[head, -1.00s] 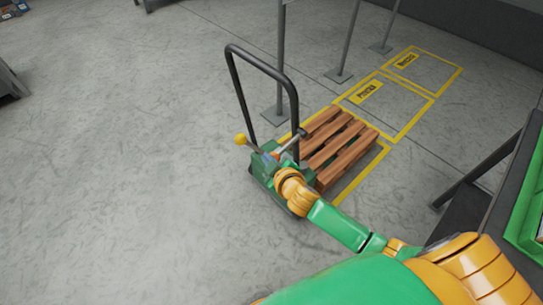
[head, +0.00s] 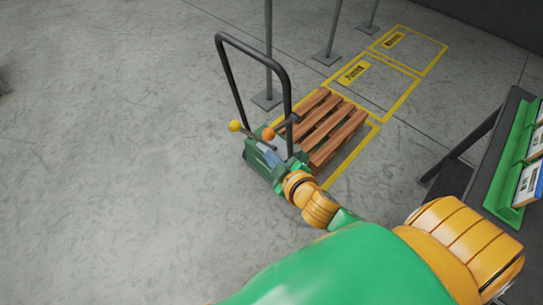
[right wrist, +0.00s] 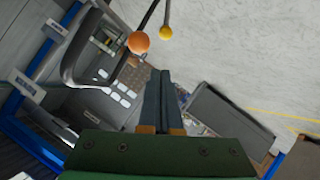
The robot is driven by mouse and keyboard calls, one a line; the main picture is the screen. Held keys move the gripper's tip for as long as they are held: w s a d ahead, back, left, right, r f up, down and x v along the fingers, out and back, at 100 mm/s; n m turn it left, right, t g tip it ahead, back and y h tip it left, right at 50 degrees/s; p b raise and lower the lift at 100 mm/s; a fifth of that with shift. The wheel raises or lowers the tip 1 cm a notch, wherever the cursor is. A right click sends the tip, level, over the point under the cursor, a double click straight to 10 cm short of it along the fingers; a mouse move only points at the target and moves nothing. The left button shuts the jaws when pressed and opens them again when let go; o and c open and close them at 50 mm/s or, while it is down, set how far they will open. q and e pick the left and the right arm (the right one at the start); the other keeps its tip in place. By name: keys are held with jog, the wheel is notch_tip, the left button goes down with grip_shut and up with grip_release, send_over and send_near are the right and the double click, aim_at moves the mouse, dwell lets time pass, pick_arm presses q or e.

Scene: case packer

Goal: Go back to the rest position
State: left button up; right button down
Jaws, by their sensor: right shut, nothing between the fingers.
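An orange ball knob (head: 268,133) and a yellow ball knob (head: 235,126) on rods stand close by. In the right wrist view the orange knob (right wrist: 138,42) and yellow knob (right wrist: 166,33) are beyond the fingertips, apart from them. My left gripper is out of view.
A wooden pallet (head: 325,128) lies behind the unit in yellow floor marking (head: 352,178). Posts (head: 269,50) stand behind it. A dark table (head: 492,150) with a green tray (head: 512,214) is at the right.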

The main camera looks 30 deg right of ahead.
jog(key=shift+a, duration=0.1)
jog(key=s+d+f+m+g, duration=0.1)
jog(key=s+d+f+g, duration=0.15)
jog(key=s+f, duration=0.65)
jog(key=s+d+f+m+g, duration=0.1)
jog(key=s+f+g, duration=0.25)
jog(key=f, duration=1.25)
jog(key=s+a+f+m+g, duration=0.1)
jog(key=s+f+m+g, duration=0.2)
jog(key=s, duration=1.4)
notch_tip(320, 180, down, 5)
jog(key=shift+f+g, duration=0.1)
jog(key=shift+g, duration=1.1)
jog(key=shift+s, duration=0.1)
